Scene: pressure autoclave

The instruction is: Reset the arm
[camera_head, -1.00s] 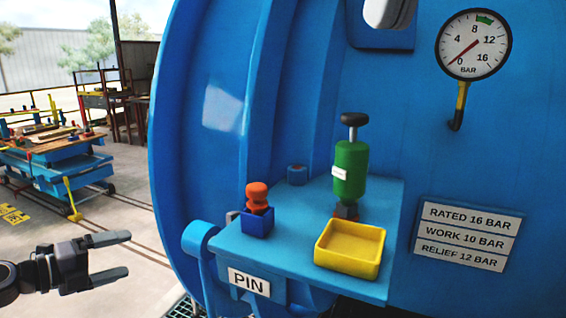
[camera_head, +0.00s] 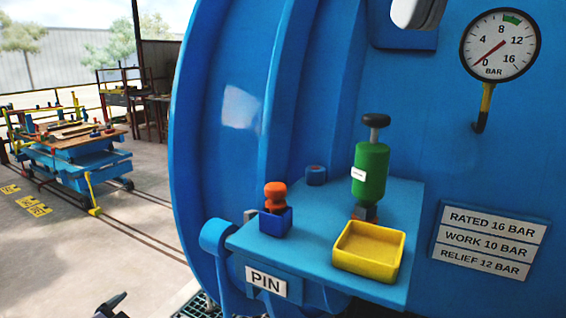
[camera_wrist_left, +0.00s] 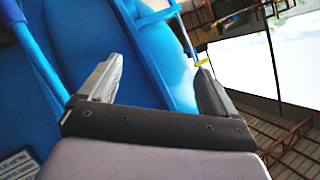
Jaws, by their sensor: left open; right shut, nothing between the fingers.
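Most of both arms is out of view.
The blue vessel (camera_head: 235,110) fills the right side. Its shelf bears an orange knobbed piece (camera_head: 275,195) in a blue holder, a green cylinder (camera_head: 370,172) and an empty yellow tray (camera_head: 368,250). A gauge (camera_head: 500,45) hangs above. Open floor and a blue cart (camera_head: 75,158) lie left.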

